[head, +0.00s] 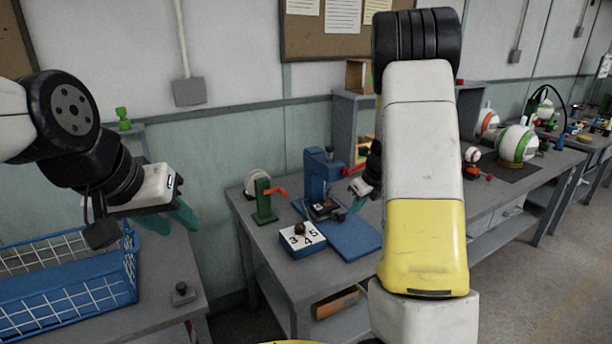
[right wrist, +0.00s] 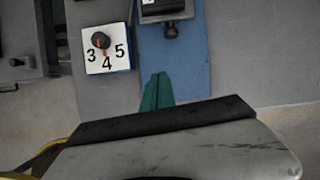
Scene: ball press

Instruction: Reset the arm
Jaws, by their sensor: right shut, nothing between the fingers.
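My right arm (head: 425,180) reaches across the middle of the head view and hides part of the bench. My right gripper (head: 358,204) is over the front bench beside the blue press (head: 320,172). In the right wrist view its teal fingers (right wrist: 158,91) are together and empty, above the blue base plate (right wrist: 183,75). The white dial box (head: 300,240) marked 3, 4, 5 is left of the base plate; its dark knob (right wrist: 100,41) shows in the right wrist view. My left gripper (head: 182,214) is at the left above the side table, with nothing visible in it; its finger gap is unclear.
A blue wire basket (head: 70,275) stands on the left table under my left arm. A green stand with an orange handle (head: 265,200) is left of the press. A grey shelf (head: 345,125) stands behind. White-and-green round machines (head: 517,145) are farther right.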

